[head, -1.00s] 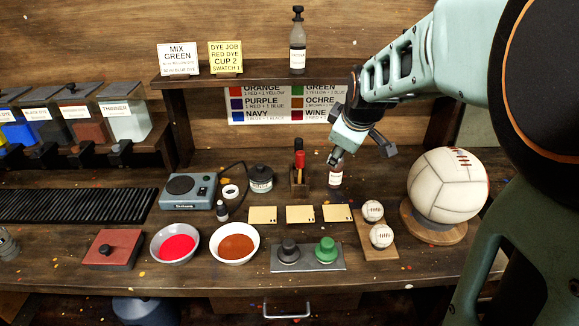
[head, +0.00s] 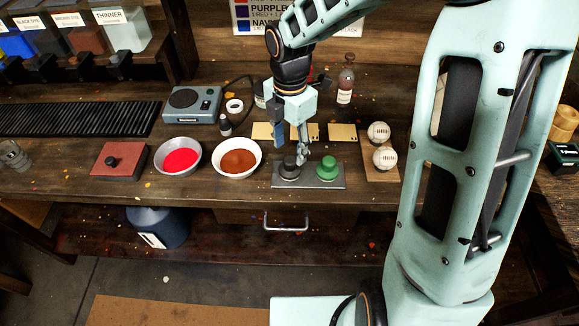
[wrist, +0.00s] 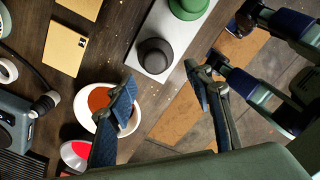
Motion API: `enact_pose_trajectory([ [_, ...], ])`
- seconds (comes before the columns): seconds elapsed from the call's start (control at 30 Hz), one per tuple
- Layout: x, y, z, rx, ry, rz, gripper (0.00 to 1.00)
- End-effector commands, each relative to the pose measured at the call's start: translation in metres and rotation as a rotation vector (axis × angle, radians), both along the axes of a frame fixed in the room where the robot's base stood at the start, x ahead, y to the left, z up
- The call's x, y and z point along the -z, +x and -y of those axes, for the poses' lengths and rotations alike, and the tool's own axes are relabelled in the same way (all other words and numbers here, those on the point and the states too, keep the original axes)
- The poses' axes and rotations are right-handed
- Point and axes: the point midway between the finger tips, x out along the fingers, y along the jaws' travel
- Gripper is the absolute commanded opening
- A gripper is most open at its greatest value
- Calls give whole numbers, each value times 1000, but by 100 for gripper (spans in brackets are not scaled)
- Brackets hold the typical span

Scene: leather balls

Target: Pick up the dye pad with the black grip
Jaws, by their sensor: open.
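The dye pad with the black grip (head: 289,170) stands on a grey metal plate (head: 337,184) near the front of the bench. The dye pad with the green grip (head: 328,170) stands to its right on the same plate. My gripper (head: 302,157) is open and empty, right by the black grip and just above it in the head view. In the wrist view, the black grip (wrist: 154,55) lies ahead of my spread fingers (wrist: 160,95), not between them. The green grip (wrist: 188,6) is partly cut off at the top edge there.
A bowl of orange-brown dye (head: 237,160) and a bowl of red dye (head: 180,157) stand left of the plate. Two small balls (head: 384,157) sit on a wooden board to its right. Yellow cards (head: 342,133) and a bottle (head: 346,82) are behind.

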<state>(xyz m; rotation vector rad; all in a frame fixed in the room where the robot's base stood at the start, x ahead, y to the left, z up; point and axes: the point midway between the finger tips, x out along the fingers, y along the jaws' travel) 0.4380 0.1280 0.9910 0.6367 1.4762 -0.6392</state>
Motion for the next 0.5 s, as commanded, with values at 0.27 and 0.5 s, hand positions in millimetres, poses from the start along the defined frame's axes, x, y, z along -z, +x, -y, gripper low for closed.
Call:
enact_pose_trajectory([
  [0.27,23,2,0,1,1,-2,47],
  [0.5,56,7,0,1,0,-1,47],
])
